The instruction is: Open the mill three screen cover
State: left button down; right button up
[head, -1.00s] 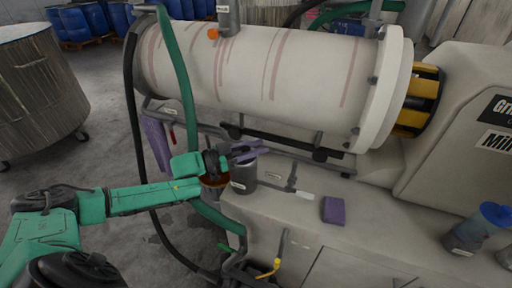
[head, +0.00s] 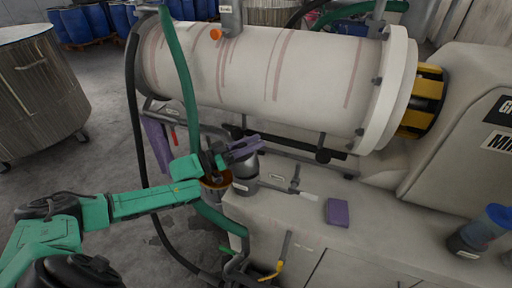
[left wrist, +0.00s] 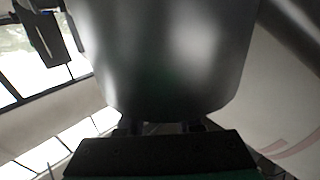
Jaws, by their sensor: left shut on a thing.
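A grey metal cylinder (head: 246,171) with a small white label stands at the left end of the mill's base, below the big pale mill drum (head: 265,62). I cannot read its label, so I cannot tell for sure that it is the mill three screen cover. My left gripper (head: 245,148), with purple fingers, is shut at the top of this cylinder. In the left wrist view, a smooth grey metal body (left wrist: 165,55) fills the middle, close in front of the gripper. The fingers' contact is hidden there. My right gripper is not in view.
A brown-rimmed opening (head: 216,181) sits just left of the cylinder. A green hose (head: 181,85) and a black hose (head: 136,120) hang at the left. A yellow-handled valve (head: 272,271) is below.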

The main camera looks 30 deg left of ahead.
pick_arm(q)
jog(key=a+n+t+b, duration=0.1)
jog(key=a+n+t, duration=0.1)
jog(key=a+r+n+t+b, duration=0.1)
jog(key=a+n+t, duration=0.1)
jog(key=a+n, duration=0.1)
jog(key=shift+s+a+n, duration=0.1)
jog(key=shift+s+n, duration=0.05)
jog(key=shift+n, duration=0.15)
jog(key=a+f+n+t+y+b, duration=0.3)
jog(key=a+n+t+y+b, duration=0.2)
jog(key=n+y, duration=0.9)
jog(key=shift+s+a+n+t, duration=0.25)
jog(key=shift+a+n+t, duration=1.25)
jog(key=shift+a+n, duration=0.65)
jog(key=shift+d+n, duration=0.2)
jog(key=shift+n, duration=0.05)
jog(key=c, duration=0.6)
grip_release()
jog(key=shift+r, duration=0.2)
jog(key=shift+s, duration=0.1)
